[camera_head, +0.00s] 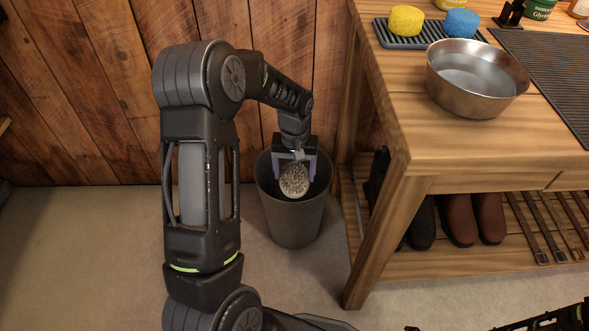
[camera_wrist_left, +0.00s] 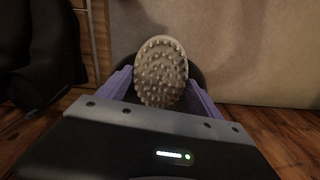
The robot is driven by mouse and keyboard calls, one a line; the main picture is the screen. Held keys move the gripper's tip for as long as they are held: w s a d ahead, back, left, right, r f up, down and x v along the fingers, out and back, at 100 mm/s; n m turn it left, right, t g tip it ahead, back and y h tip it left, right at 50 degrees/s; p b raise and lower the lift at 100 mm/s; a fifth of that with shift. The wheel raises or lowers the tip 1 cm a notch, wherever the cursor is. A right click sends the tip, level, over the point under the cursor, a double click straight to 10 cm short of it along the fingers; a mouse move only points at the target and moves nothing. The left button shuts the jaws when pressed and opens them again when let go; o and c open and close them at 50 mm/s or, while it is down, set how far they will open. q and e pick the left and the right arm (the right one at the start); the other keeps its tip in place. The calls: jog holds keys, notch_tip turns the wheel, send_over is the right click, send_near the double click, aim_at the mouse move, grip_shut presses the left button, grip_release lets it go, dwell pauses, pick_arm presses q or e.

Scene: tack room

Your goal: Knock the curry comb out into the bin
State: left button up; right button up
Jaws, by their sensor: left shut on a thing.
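The curry comb (camera_head: 294,180) is a pale oval with a nubbed face. My left gripper (camera_head: 296,168) is shut on it, with a purple finger on either side, and holds it at the mouth of the bin (camera_head: 291,222). The bin is dark grey and round, and stands on the floor beside the bench. In the left wrist view the comb (camera_wrist_left: 161,72) sits between the purple fingers (camera_wrist_left: 160,88), its nubs facing the camera, with the dark bin behind it. My right gripper is not in view; only part of a dark arm shows at the lower right.
A wooden bench (camera_head: 420,150) stands right of the bin. It carries a metal bowl (camera_head: 450,93), a tray with yellow and blue sponges (camera_head: 405,20), and a ribbed mat (camera_head: 562,75). Boots (camera_head: 458,220) and straps lie on its lower shelf. Plank wall stands behind; floor at left is clear.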

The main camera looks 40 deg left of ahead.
pick_arm(q)
jog(key=shift+f, duration=0.6)
notch_tip(320, 180, down, 6)
jog(key=b, duration=0.4)
notch_tip(320, 180, up, 5)
jog(key=p, duration=0.4)
jog(key=shift+r, duration=0.1)
